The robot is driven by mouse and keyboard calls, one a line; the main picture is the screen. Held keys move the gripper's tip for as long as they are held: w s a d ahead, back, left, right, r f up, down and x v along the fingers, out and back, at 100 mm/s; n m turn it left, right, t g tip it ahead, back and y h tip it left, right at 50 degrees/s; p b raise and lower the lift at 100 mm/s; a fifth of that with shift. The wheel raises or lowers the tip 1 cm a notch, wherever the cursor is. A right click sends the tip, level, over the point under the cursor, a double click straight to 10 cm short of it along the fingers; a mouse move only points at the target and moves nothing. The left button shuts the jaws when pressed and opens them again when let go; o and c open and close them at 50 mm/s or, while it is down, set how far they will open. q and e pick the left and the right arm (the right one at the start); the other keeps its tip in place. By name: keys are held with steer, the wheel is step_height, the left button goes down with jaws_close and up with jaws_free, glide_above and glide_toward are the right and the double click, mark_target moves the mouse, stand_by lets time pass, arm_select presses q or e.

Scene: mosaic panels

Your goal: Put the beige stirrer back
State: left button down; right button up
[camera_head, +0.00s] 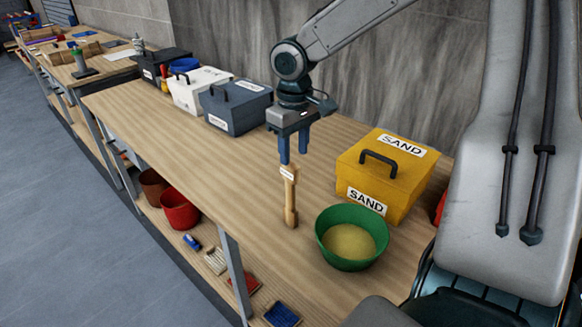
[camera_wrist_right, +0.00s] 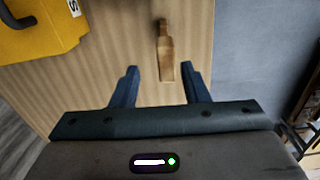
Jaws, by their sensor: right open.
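The beige stirrer (camera_head: 291,200) is on the wooden bench, just left of the green bowl (camera_head: 329,247). It looks like a flat wooden paddle with a pale label near its far end. My right gripper (camera_head: 294,158) is open, fingers pointing down, over the stirrer's far end. In the right wrist view the stirrer (camera_wrist_right: 166,48) has one end in line with the gap between the open fingers (camera_wrist_right: 160,71). The frames do not clearly show the fingers' height above it. The bowl holds sand-coloured material. My left gripper is not in view.
A yellow SAND box (camera_head: 410,178) stands right of the gripper, behind the bowl. A dark blue box (camera_head: 238,108) and a white box (camera_head: 190,93) stand along the wall to the left. The bench front (camera_head: 190,140) is clear. Buckets sit on the lower shelf.

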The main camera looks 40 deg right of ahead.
step_height(320, 180, up, 4)
steer(key=shift+a+r, duration=0.1)
stand_by(0.4)
